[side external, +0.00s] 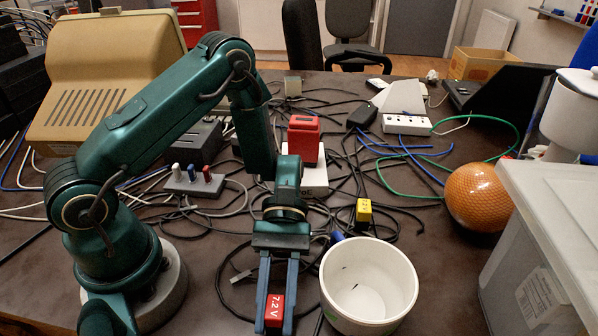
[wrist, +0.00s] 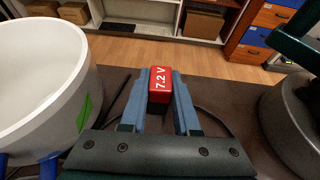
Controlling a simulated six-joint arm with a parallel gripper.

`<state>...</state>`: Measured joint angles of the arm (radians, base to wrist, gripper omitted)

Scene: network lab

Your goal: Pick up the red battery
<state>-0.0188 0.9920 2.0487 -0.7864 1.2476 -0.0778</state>
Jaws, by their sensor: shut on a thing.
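The red battery (side external: 275,310) is a small red block with "7.2 V" in white on it. My gripper (side external: 274,308) points down near the table's front edge, and its two blue-grey fingers are shut on the battery, one on each side. The wrist view also shows the battery (wrist: 160,84) between the fingertips of my gripper (wrist: 160,92). I cannot tell from these frames whether the battery is touching the table.
A white round tub (side external: 368,284) stands close to the right of my gripper. A yellow block (side external: 363,213), a red device (side external: 303,138) and many loose cables lie behind. An orange ball (side external: 478,197) is at the right. Bare table shows between the tub and the ball.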

